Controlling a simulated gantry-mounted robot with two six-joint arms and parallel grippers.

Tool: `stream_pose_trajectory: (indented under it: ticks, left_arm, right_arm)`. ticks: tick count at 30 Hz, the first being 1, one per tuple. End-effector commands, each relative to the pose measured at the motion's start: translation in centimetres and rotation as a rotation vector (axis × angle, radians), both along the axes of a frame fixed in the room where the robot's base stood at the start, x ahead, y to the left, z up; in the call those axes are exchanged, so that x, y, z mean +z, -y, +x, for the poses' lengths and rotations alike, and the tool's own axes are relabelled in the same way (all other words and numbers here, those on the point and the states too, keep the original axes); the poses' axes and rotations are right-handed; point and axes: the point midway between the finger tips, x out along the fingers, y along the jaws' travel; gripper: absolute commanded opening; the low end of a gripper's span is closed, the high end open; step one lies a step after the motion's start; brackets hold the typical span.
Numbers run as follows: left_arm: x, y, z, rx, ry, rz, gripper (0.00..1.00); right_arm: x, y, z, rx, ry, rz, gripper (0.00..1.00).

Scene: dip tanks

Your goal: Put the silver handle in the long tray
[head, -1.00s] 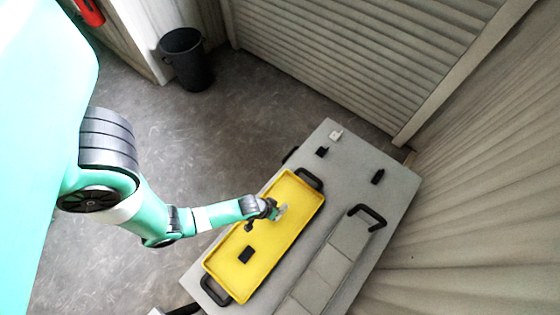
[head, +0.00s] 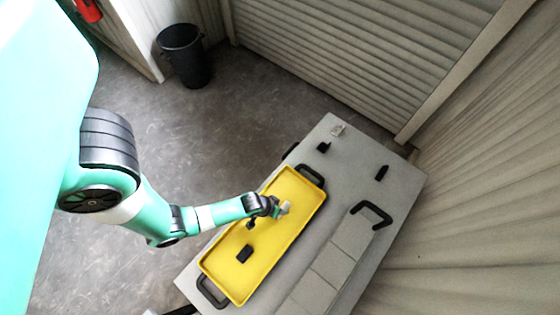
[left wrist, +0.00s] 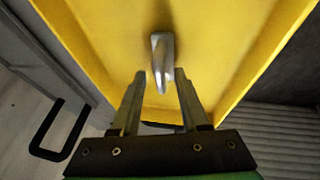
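The long tray is yellow with black end handles; its floor (head: 262,236) shows on the grey bench. The silver handle (left wrist: 162,62) appears over the yellow tray floor in the left wrist view, just beyond and partly between my left fingertips (left wrist: 161,85). A gap shows on either side of it, so the fingers look open and not closed on it. Whether it rests on the tray floor is hard to tell. In the head view my left gripper (head: 272,207) is low over the tray's far half, beside a small pale shape. My right gripper is not seen.
A black block (head: 245,254) lies in the tray's near half. Small black pieces (head: 323,147) (head: 381,172) and a pale piece (head: 337,130) stand on the bench's far part. A grey lidded strip with a black handle (head: 371,214) runs along the right. A black bin (head: 183,57) stands on the floor.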

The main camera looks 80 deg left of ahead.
Motion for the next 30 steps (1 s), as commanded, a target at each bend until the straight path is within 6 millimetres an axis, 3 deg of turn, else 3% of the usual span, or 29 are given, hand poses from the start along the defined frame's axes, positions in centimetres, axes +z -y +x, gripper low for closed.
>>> stream_pose_trajectory:
  ticks: [11,24,30]
  left_arm:
    - [0.8,0.1,-0.2,0.000,0.000,0.000,0.46]
    - [9.5,1.3,-4.1,0.000,0.001,0.000,0.46]
    - [11.1,1.5,-4.8,0.000,0.000,0.000,0.46]
  right_arm:
    - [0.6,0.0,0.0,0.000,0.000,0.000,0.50]
    - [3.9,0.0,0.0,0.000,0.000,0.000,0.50]
    - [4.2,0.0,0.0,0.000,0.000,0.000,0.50]
